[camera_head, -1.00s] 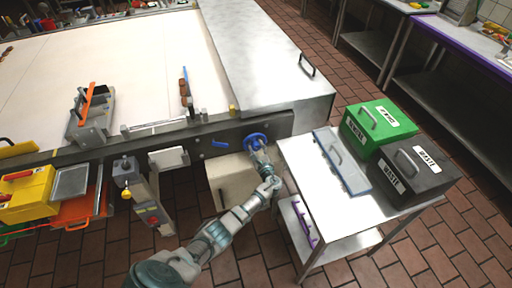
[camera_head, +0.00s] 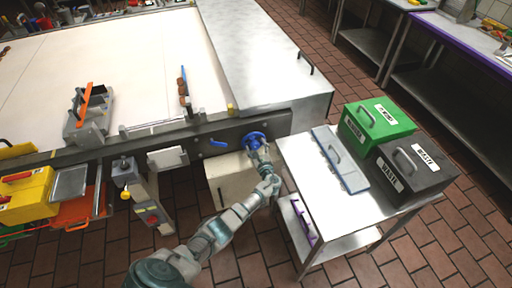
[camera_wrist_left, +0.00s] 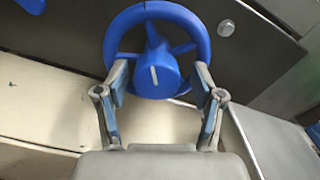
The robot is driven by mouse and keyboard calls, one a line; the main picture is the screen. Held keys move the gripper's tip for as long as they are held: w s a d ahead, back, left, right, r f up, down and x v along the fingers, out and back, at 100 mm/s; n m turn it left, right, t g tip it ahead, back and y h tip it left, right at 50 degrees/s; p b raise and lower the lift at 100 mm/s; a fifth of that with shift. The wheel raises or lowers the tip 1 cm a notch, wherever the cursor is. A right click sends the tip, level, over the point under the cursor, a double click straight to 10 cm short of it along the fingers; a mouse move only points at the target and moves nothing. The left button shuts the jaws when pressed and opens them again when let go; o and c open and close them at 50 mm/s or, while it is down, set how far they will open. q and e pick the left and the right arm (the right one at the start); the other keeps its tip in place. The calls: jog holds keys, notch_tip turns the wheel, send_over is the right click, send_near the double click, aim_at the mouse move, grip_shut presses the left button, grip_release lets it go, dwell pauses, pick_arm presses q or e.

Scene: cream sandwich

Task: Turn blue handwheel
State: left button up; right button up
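The blue handwheel (camera_head: 253,140) is mounted on the dark front rail of the conveyor table. In the left wrist view the handwheel (camera_wrist_left: 157,45) shows its rim, spokes and a round hub with a white line on it. My left gripper (camera_head: 262,154) reaches up to the handwheel from below. In the left wrist view my left gripper's fingers (camera_wrist_left: 160,85) are spread, one on each side of the hub's lower part, with the hub between them. Whether the fingertips touch the hub or rim I cannot tell. My right gripper is not in view.
A blue lever (camera_head: 218,144) sits left of the handwheel on the same rail. A metal cart (camera_head: 300,152) stands close on the right, carrying a green bin (camera_head: 378,122) and a black waste bin (camera_head: 414,166). A beige box (camera_head: 232,182) is below the rail.

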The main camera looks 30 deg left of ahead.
pick_arm(q)
jog(key=shift+a, duration=0.1)
jog(key=shift+s, duration=0.2)
jog(key=v, duration=1.2)
jog(key=shift+w, duration=0.25)
jog(key=shift+f, duration=0.1)
